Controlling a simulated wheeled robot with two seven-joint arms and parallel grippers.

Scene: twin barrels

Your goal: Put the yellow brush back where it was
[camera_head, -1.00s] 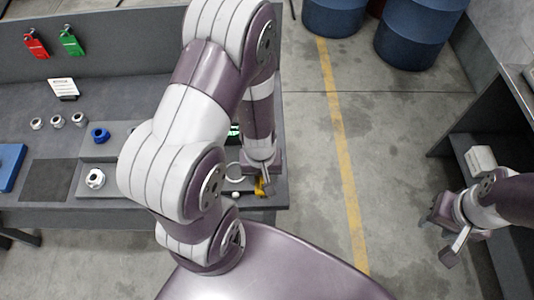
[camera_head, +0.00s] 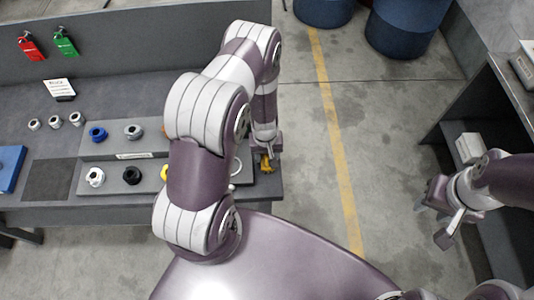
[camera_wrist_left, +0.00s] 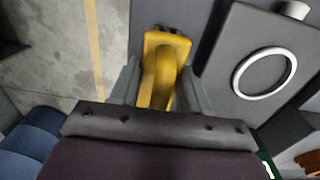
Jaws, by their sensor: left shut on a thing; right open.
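The yellow brush (camera_wrist_left: 163,62) is between the two fingers of my left gripper (camera_wrist_left: 160,88) in the left wrist view. In the head view, only a small part of the brush (camera_head: 265,164) shows below my left gripper (camera_head: 266,154), at the right end of the grey workbench. My left gripper is shut on the brush. I cannot tell whether the brush touches the bench. My right gripper (camera_head: 436,218) is open and empty, out over the floor at the right.
A white ring (camera_wrist_left: 264,73) lies on a raised dark panel beside the brush. Fittings, including a blue one (camera_head: 97,134) and a black one (camera_head: 131,175), stand on the workbench (camera_head: 60,112). Blue barrels (camera_head: 405,28) stand beyond. Floor with a yellow line (camera_head: 335,130) is clear.

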